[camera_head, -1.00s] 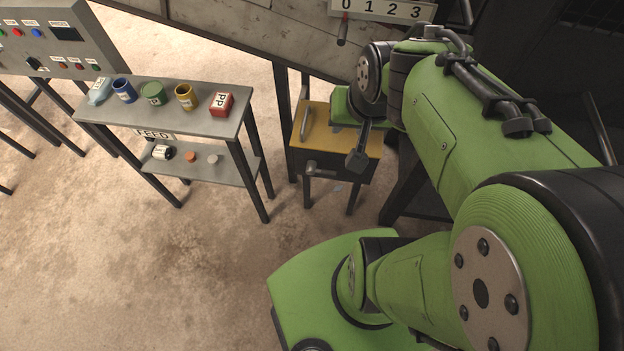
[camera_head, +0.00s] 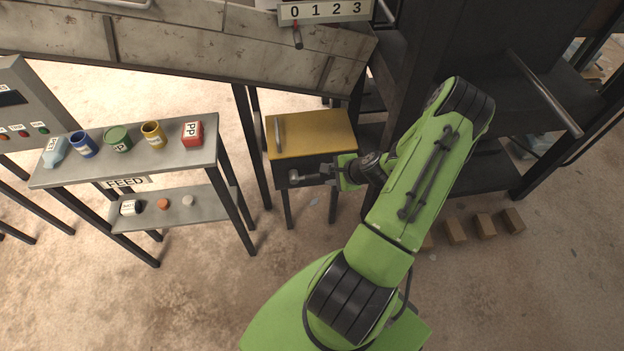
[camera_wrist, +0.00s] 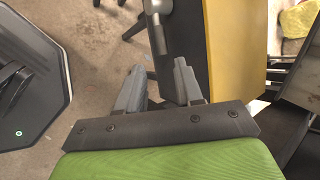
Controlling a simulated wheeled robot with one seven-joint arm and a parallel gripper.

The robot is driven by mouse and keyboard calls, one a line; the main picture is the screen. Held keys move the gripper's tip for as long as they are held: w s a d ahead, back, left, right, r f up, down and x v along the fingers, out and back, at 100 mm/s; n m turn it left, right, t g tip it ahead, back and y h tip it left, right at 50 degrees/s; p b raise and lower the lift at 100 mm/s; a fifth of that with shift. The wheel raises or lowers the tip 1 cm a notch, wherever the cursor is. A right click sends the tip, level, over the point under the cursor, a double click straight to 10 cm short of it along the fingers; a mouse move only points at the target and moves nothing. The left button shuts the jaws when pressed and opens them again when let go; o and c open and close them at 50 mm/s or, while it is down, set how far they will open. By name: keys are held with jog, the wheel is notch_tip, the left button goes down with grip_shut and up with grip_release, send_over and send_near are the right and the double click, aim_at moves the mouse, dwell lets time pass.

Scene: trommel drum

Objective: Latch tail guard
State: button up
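A yellow-topped box with a dark front (camera_head: 312,135) stands below the drum housing at centre; its yellow top also shows in the wrist view (camera_wrist: 235,45). A grey lever handle (camera_head: 304,178) sticks out from its front; in the wrist view a grey bar (camera_wrist: 156,22) lies just ahead of my fingertips. My gripper (camera_head: 328,171) is at the box's front, beside the handle. In the wrist view my gripper (camera_wrist: 158,72) has its two fingers apart with nothing between the tips. I cannot tell whether they touch the handle. No part is labelled as the tail guard.
A grey FEED table (camera_head: 180,160) with several containers stands to the left. The drum housing (camera_head: 190,45) with a 0-1-2-3 plate (camera_head: 325,11) is behind. A dark frame (camera_head: 480,150) stands right, with brown blocks (camera_head: 485,226) on the floor. The floor in front is clear.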

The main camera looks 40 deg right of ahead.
aim_at(313, 177)
jog(key=b+x, duration=0.2)
jog(key=x, duration=0.9)
jog(key=shift+a, duration=0.1)
jog(key=shift+r, duration=0.1)
grip_shut()
